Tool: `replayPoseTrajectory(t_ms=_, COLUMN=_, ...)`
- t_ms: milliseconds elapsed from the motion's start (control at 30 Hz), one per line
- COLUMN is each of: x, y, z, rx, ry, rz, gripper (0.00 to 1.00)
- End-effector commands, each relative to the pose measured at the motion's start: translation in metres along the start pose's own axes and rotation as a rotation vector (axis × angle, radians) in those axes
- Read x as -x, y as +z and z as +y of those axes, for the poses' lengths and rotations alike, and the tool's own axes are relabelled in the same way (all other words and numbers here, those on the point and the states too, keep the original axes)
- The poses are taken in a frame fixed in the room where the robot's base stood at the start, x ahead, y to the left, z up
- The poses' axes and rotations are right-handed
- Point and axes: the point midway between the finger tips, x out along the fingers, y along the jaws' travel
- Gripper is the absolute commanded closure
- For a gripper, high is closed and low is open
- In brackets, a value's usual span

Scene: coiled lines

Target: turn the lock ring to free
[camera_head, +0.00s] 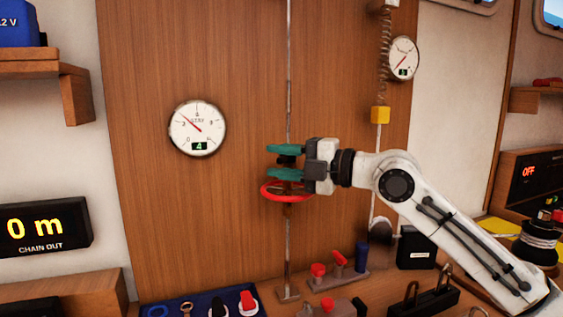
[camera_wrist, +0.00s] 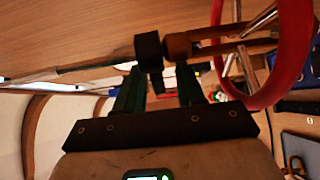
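A thin upright rod (camera_head: 289,70) runs down in front of the wood panel. A red handwheel (camera_head: 264,191) is around it, and this wheel also shows at the right of the wrist view (camera_wrist: 300,50). A dark collar (camera_head: 287,160) sits on the rod above the wheel. In the wrist view the dark collar (camera_wrist: 149,48) lies beside a brown block (camera_wrist: 178,46). Which part is the lock ring is not clear. My gripper (camera_head: 285,163) has its green fingers apart, one above and one below the dark collar. Contact between fingers and collar cannot be made out.
A round STAY gauge (camera_head: 198,128) hangs left of the rod. A yellow block (camera_head: 380,115) hangs on a coiled line at the right. Below are a blue tray (camera_head: 180,309) with knobs, a red-knobbed lever stand (camera_head: 335,279) and a black box (camera_head: 416,248).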

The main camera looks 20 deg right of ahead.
Motion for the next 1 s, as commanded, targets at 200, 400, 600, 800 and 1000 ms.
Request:
replayPoseTrajectory(t_ms=200, x=0.008, y=0.001, z=0.000, rx=0.000, ry=0.002, rz=-0.001, gripper=0.62)
replayPoseTrajectory(t_ms=400, x=0.041, y=0.001, z=-0.001, rx=-0.001, ry=0.003, rz=-0.003, gripper=0.62)
replayPoseTrajectory(t_ms=600, x=0.079, y=0.001, z=-0.001, rx=-0.001, ry=0.003, rz=-0.003, gripper=0.62)
replayPoseTrajectory(t_ms=800, x=0.102, y=0.001, z=-0.001, rx=0.000, ry=0.001, rz=-0.001, gripper=0.62)
replayPoseTrajectory(t_ms=1000, x=0.108, y=0.000, z=0.000, rx=0.000, ry=0.000, rz=0.000, gripper=0.62)
